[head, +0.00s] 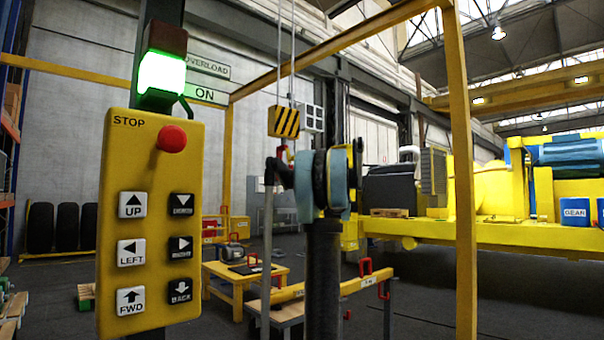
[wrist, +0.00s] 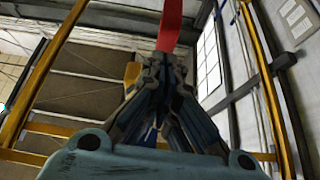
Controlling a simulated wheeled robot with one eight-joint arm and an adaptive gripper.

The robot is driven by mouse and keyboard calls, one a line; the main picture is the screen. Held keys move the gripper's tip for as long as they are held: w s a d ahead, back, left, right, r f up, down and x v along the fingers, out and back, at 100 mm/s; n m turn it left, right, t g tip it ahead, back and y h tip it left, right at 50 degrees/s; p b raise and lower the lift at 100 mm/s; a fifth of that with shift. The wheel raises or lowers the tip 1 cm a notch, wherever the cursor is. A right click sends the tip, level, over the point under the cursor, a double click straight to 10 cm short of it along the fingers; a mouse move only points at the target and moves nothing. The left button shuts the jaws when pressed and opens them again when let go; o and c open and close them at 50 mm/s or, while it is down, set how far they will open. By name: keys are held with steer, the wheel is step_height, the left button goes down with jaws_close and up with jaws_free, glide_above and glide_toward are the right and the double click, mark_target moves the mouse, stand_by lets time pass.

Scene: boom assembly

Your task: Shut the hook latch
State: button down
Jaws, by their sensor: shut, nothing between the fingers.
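The hook block (head: 284,121), yellow with black stripes, hangs from two cables in the head view. A small red hook part (head: 281,152) shows just below it, partly hidden by my gripper (head: 279,166). In the wrist view, my gripper's fingers (wrist: 167,62) are shut with nothing between them. A red piece (wrist: 170,24) stands right at or just beyond the fingertips; I cannot tell if they touch. A yellow part (wrist: 132,72) shows behind the left finger. The latch cannot be told apart from the hook.
A yellow control box (head: 150,225) with a red stop button and a lit green lamp (head: 161,72) fills the left foreground. A yellow post (head: 461,170) stands at right. A low yellow table (head: 243,277) and a yellow beam with red handles (head: 352,287) are behind my arm.

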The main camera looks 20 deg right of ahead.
steer(key=shift+f, duration=1.15)
steer(key=shift+w+a, duration=0.1)
